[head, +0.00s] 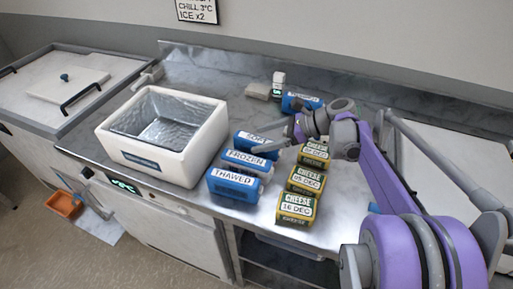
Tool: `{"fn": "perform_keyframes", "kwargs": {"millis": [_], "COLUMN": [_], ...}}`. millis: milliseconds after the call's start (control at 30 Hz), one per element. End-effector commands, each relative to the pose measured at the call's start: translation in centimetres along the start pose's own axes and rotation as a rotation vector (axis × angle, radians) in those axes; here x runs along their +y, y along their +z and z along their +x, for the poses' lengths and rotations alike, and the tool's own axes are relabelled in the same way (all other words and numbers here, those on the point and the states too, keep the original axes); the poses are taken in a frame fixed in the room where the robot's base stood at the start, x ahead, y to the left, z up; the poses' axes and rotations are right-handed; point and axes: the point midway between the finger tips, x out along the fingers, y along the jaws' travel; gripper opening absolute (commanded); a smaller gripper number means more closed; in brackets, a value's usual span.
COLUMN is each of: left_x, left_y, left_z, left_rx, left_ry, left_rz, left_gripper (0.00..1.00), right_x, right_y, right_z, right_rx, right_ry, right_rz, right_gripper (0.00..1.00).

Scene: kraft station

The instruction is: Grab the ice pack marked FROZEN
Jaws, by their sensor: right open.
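The blue ice pack marked FROZEN (246,161) lies on the steel counter, in the middle of a row of blue packs right of the white box. A pack marked THAWED (234,185) is in front of it. Another blue pack (257,140), its label partly hidden, is behind it. My right gripper (272,144) reaches in from the right and is open. Its fingers are over or beside the right ends of the FROZEN pack and the pack behind; contact cannot be told. My left gripper is not in view.
A white insulated box (190,163) with a silver lining stands open on the left. Several cheese packs (306,180) stand in a column to the right. Another blue pack (299,102) lies at the back near small grey items (258,91). A wall sign (197,10) reads CHILL 3°C, ICE x2.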

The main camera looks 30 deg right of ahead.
Motion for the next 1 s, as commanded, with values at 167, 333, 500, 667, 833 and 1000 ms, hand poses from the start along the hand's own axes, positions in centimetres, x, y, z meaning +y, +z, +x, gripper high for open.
{"fn": "perform_keyframes", "kwargs": {"millis": [167,333,500,667,833,1000], "left_x": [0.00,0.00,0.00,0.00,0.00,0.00], "left_y": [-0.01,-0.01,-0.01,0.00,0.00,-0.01], "left_z": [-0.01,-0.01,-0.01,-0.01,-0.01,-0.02], "left_rx": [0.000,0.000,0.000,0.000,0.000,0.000], "left_ry": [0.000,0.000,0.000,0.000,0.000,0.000], "left_rz": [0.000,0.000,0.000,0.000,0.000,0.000], "left_gripper": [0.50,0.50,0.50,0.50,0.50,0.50], "right_x": [0.00,0.00,0.00,0.00,0.01,0.01], "right_y": [0.00,0.00,0.00,-0.01,0.03,0.06], "right_z": [-0.04,-0.06,-0.06,-0.06,-0.07,-0.09], "right_rx": [0.000,0.000,0.000,0.001,0.000,0.000], "right_ry": [0.000,0.000,0.000,0.000,0.000,0.000], "right_rz": [0.000,0.000,0.000,0.000,0.000,0.000], "right_gripper": [0.83,0.52,0.21,0.00,0.00,0.00]}}
